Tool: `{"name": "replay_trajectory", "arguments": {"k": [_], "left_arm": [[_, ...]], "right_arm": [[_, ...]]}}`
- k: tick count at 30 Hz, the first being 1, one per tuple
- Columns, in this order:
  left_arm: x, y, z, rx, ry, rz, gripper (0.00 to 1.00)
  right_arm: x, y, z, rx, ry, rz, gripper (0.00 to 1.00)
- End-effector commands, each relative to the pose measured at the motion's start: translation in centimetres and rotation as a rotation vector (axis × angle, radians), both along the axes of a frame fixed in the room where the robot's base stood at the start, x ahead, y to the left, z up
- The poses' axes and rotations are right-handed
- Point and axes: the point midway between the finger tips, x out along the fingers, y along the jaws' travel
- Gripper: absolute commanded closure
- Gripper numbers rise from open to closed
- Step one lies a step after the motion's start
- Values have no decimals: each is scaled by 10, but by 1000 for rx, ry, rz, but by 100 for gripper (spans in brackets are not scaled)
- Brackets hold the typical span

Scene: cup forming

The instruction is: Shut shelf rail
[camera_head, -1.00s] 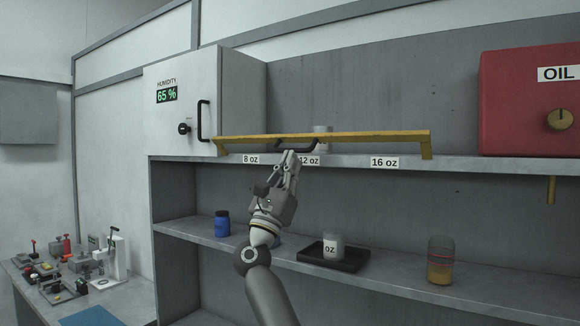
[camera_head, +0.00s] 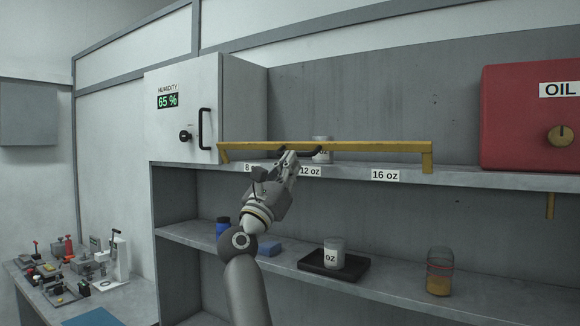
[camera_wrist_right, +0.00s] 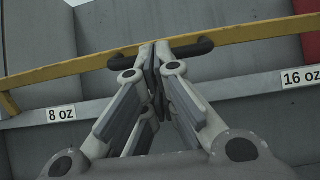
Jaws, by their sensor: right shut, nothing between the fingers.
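The yellow shelf rail (camera_head: 370,147) runs along the front of the upper shelf, on bent end brackets, and stands above the shelf's labels. Its black handle (camera_head: 312,154) is partly hidden by my right gripper (camera_head: 291,158). In the right wrist view the rail (camera_wrist_right: 240,33) crosses the top, with the dark handle (camera_wrist_right: 122,58) below it. There my right gripper (camera_wrist_right: 162,47) is shut and empty, its fingertips at the middle of the handle, overlapping it. I cannot tell whether they touch it. My left gripper is not in view.
A white cup (camera_head: 322,141) stands behind the rail. The lower shelf holds a black tray (camera_head: 309,262) with a cup, a blue jar (camera_head: 222,227) and an amber jar (camera_head: 439,272). A humidity cabinet (camera_head: 180,88) is left, a red oil box (camera_head: 520,120) right.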

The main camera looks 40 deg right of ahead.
Motion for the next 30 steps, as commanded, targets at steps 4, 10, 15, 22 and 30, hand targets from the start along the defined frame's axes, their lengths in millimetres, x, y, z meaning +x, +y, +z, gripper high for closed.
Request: {"name": "replay_trajectory", "arguments": {"k": [4,10,15,22,30], "left_arm": [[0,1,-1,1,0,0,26],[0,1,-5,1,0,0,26],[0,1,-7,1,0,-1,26],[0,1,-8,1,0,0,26],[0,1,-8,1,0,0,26]], "right_arm": [[0,-2,8,-1,1,-2,100],[1,-5,20,-2,0,-3,100],[2,-8,26,-2,0,-3,100],[3,-10,33,-6,0,-4,100],[3,-10,35,-9,-1,-3,100]]}}
